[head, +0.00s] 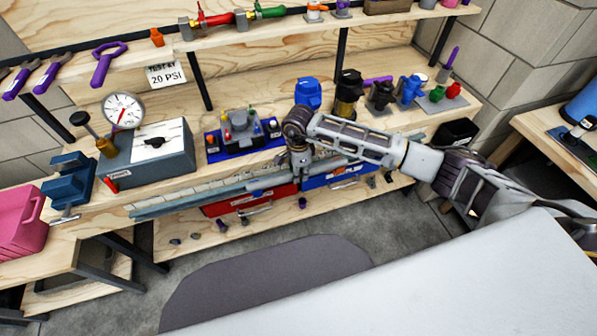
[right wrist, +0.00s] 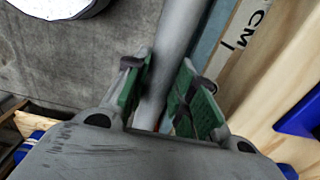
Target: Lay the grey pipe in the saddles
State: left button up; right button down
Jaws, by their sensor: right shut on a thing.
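The grey pipe (right wrist: 176,45) shows clearly in the right wrist view, running up between the two green-padded fingers. My right gripper (right wrist: 163,95) is shut on it. In the head view this gripper (head: 300,172) points down at the front edge of the workbench, right of the middle. There the pipe lies along the bench edge and is hard to tell from the long strips beside it. A blue strip (right wrist: 208,45) runs close beside the pipe. I cannot make out the saddles clearly, or whether the pipe touches them. My left gripper is not in view.
A ruler marked CM (right wrist: 245,25) lies along the bench edge. A grey box (head: 150,158), a pressure gauge (head: 123,111) and a blue vise (head: 70,185) stand at left. Red (head: 250,198) and blue drawers sit below. Several fittings stand behind my right gripper.

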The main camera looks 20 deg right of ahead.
jog(key=shift+f+b, duration=0.35)
jog(key=shift+f, duration=0.05)
jog(key=c, duration=1.1)
grip_release()
jog(key=shift+r, duration=0.1)
notch_tip(320, 180, up, 12)
dwell(0.8)
notch_tip(320, 180, up, 9)
jog(key=p, duration=0.9)
jog(key=shift+r+p, duration=0.45)
jog(key=shift+p, duration=0.15)
